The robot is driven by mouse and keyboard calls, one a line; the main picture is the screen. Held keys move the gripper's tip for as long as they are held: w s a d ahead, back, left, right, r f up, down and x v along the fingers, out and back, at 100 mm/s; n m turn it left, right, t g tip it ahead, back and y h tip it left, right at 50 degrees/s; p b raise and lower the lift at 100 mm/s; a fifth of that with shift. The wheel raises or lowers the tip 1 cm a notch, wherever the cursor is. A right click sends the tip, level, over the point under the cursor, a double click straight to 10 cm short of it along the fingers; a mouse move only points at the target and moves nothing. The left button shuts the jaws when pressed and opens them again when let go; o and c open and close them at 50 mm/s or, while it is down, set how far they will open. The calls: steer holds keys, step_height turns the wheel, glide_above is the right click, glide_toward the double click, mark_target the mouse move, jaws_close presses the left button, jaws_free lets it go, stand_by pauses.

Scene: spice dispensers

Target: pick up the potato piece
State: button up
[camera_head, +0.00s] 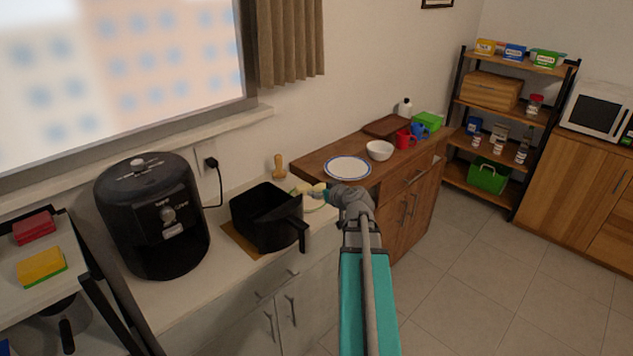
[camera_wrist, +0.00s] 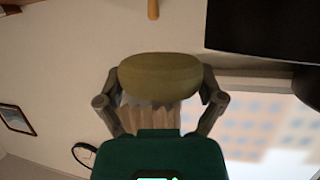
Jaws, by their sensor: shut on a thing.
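The potato piece is a rounded, yellowish-olive lump. In the wrist view the potato piece (camera_wrist: 160,80) sits across the front of my gripper (camera_wrist: 160,88), with a finger on each side of it. My gripper is shut on it. In the head view my gripper (camera_head: 322,191) is above the white counter, right of the black fryer basket, and the pale yellow potato piece (camera_head: 308,190) shows at its tip. The contact faces under the fingers are hidden.
The black fryer basket (camera_head: 262,220) stands left of my gripper, with the air fryer (camera_head: 153,215) farther left. A wooden utensil (camera_head: 279,168) stands behind. A blue-rimmed plate (camera_head: 347,168) and a white bowl (camera_head: 379,150) are on the wooden cabinet to the right.

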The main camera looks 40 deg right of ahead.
mark_target(320, 190)
steer(key=shift+a+p+v, duration=0.2)
steer(key=shift+p+v, duration=0.1)
steer(key=shift+v, duration=0.7)
steer(key=shift+a+p+v, duration=0.2)
steer(key=shift+p+v, duration=0.1)
steer(key=shift+v, duration=0.7)
steer(key=shift+r, duration=0.1)
